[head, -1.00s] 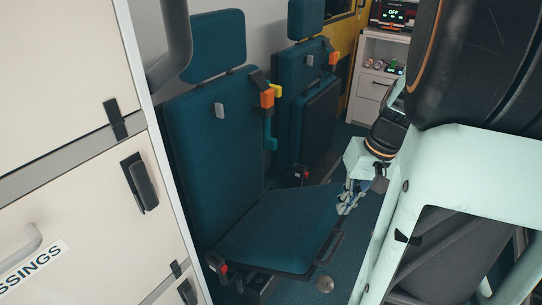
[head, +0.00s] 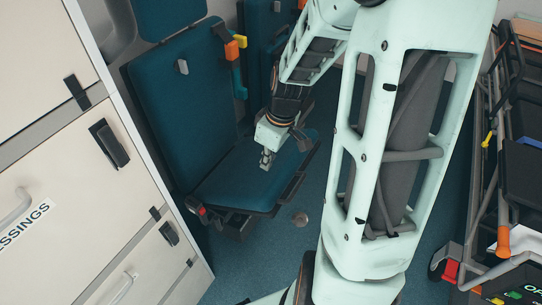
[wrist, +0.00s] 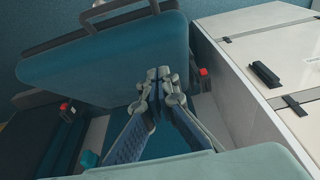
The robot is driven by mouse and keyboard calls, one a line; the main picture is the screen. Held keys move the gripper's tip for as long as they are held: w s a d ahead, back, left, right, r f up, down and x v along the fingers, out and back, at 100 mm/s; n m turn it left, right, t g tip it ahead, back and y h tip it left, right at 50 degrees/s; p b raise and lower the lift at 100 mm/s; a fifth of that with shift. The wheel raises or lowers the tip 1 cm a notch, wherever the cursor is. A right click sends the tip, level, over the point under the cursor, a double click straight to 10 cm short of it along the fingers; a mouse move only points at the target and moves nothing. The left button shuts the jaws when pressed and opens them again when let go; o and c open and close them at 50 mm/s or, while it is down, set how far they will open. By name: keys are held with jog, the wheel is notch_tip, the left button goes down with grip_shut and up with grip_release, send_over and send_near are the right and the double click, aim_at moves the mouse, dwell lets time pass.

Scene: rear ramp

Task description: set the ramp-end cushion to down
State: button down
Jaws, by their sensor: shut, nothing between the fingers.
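The nearer folding seat has a dark teal backrest (head: 185,110). Its seat cushion (head: 225,185) is swung out from the backrest and looks roughly level, with a dark bar along its front edge. I take this as the ramp-end cushion, though no label shows. In the wrist view the cushion (wrist: 105,65) fills the upper left, with its dark rail at the top. My gripper (head: 267,163) is shut and empty, pointing down over the cushion. Its fingertips (wrist: 160,76) show against the cushion in the wrist view; whether they touch it is unclear.
A second teal seat (head: 257,45) stands behind, mostly hidden by my arm. A white cabinet (head: 50,130) with latches is close on the left. A dark-framed rack or cot (head: 490,150) stands on the right. Bare blue floor lies between.

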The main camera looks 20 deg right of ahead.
send_over(270, 187)
jog(key=w+a, duration=0.1)
notch_tip(270, 187, down, 4)
jog(key=shift+f+b, duration=0.1)
jog(key=shift+b, duration=0.3)
jog(key=f, duration=0.1)
jog(key=s+d+f, duration=0.1)
jog(key=shift+s+f+b, duration=0.1)
jog(key=shift+f+b, duration=0.2)
jog(key=shift+f, duration=0.05)
jog(key=shift+s+d+f, duration=0.15)
jog(key=shift+d+f, duration=0.05)
jog(key=shift+f, duration=0.1)
jog(key=shift+f, duration=0.1)
